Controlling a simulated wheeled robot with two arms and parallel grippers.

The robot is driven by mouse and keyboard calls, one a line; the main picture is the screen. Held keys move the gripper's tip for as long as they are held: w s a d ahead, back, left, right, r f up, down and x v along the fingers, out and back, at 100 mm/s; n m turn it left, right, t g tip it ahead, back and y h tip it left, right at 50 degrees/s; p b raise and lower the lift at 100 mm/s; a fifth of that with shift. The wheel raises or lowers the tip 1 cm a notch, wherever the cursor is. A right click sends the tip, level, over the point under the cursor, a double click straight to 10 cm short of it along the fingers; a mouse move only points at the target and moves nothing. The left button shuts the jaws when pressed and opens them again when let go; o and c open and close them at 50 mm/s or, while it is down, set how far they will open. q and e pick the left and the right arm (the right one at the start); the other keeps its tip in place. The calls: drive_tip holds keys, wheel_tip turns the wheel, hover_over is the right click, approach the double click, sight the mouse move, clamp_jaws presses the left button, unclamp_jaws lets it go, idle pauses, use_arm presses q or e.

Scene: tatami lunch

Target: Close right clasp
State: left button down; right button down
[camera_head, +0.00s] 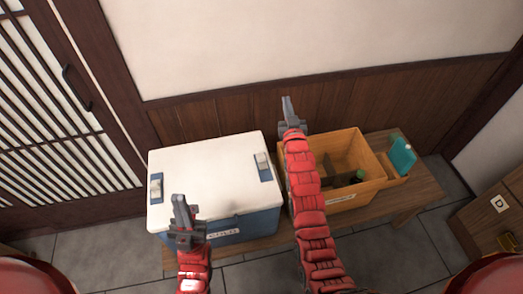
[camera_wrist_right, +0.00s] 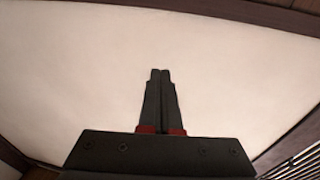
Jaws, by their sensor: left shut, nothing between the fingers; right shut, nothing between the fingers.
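A cooler with a white lid (camera_head: 208,166) and a blue body (camera_head: 240,226) stands on a low wooden bench, its lid down. Its right clasp (camera_head: 263,166) is a pale latch on a blue plate at the right edge; I cannot tell whether it is fastened. The left clasp (camera_head: 155,188) is at the left edge. My right gripper (camera_head: 287,104) is shut and empty, up and to the right of the right clasp, apart from it. In the right wrist view its fingers (camera_wrist_right: 160,95) are together against the pale wall. My left gripper (camera_head: 181,206) is shut and empty over the lid's front left part.
A wooden crate (camera_head: 368,150) with dark and green items stands right of the cooler, partly behind my right arm. A teal object (camera_head: 402,156) is at its right side. The wall (camera_head: 310,40) is close behind the bench. A wooden box (camera_head: 500,212) is at far right.

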drive_tip(key=w+a+f+g, duration=0.2)
drive_tip(key=a+f+g, duration=0.4)
drive_tip(key=g, duration=0.2)
drive_tip(key=s+a+n+g+h, duration=0.1)
drive_tip(key=s+a+g, duration=0.1)
drive_tip(key=s+g, duration=0.5)
drive_tip(key=shift+s+r, duration=0.4)
drive_tip(key=shift+s, duration=0.45)
drive_tip(key=shift+a+f, duration=0.1)
drive_tip(key=shift+f, duration=0.05)
